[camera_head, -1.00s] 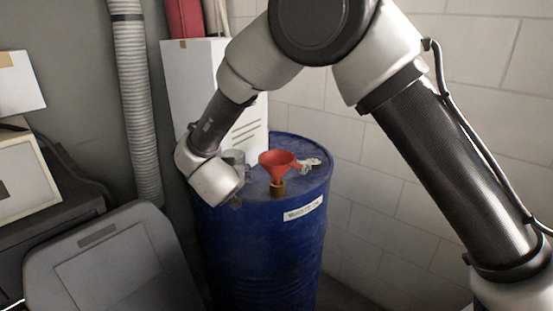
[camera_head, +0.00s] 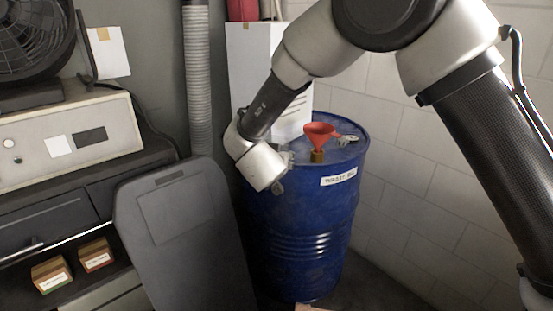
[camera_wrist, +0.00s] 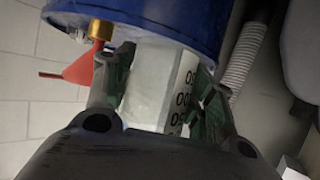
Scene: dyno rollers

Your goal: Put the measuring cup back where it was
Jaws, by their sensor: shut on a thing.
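The measuring cup (camera_wrist: 148,82) is pale and translucent with dark numbers on its side. In the wrist view it sits between the two fingers of my gripper (camera_wrist: 160,85), which is shut on it. In the head view my wrist is beside the left part of the blue drum's top (camera_head: 345,158) and hides most of the cup and fingers. I cannot tell whether the cup touches the drum. A red funnel (camera_head: 319,131) stands in a brass fitting (camera_head: 317,156) on the drum; it also shows at the left in the wrist view (camera_wrist: 80,68).
A white box (camera_head: 255,70) stands behind the drum. A grey corrugated hose (camera_head: 197,80) runs down the wall. A dark grey panel (camera_head: 185,225) leans left of the drum. A workbench (camera_head: 60,205) with two small boxes and a fan (camera_head: 30,40) stand further left.

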